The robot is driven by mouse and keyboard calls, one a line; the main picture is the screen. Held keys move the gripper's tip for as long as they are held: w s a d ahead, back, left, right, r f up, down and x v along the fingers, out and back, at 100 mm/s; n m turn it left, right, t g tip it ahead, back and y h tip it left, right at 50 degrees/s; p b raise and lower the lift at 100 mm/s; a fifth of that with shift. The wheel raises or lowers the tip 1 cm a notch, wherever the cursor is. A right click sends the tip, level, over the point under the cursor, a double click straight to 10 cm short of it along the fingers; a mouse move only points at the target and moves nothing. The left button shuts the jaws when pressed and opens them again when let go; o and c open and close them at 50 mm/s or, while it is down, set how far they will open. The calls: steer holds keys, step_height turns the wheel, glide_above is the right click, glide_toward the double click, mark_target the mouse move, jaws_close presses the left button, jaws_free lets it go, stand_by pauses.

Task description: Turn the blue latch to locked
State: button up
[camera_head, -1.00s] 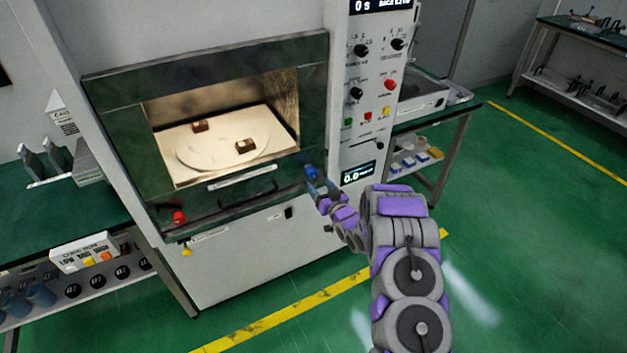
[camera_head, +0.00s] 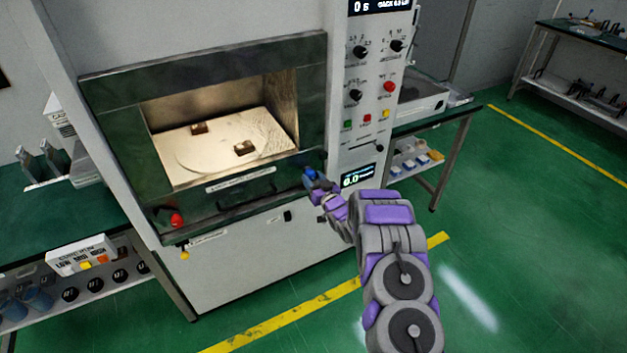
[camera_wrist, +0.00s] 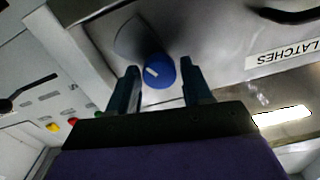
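The blue latch (camera_head: 310,173) is a round knob at the lower right corner of the microwave door frame. It also shows in the wrist view (camera_wrist: 159,71), with a white mark on its face. My gripper (camera_head: 316,184) is at the latch. In the wrist view my gripper (camera_wrist: 161,84) is open, with one dark finger on each side of the knob and small gaps visible. I cannot tell how deep the fingers reach around it. A red latch (camera_head: 177,219) sits at the lower left corner of the door.
The microwave door (camera_head: 205,120) has a window showing two brown blocks on a round plate. A control panel (camera_head: 372,90) with knobs and coloured buttons stands right of the door. A "LATCHES" label (camera_wrist: 283,54) is near the knob. Green floor (camera_head: 520,230) is open at right.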

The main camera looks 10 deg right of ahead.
steer(key=shift+d, duration=0.1)
steer(key=c, duration=0.7)
steer(key=shift+n, duration=0.3)
steer(key=n+p, duration=0.2)
steer(key=n, duration=0.1)
steer(key=shift+n, duration=0.3)
steer(key=n, duration=0.4)
steer(key=shift+n, duration=0.3)
steer(key=n, duration=0.4)
steer(key=shift+f+n, duration=0.1)
steer(key=shift+n, duration=0.2)
steer(key=shift+n+b, duration=0.55)
steer(key=shift+n, duration=1.65)
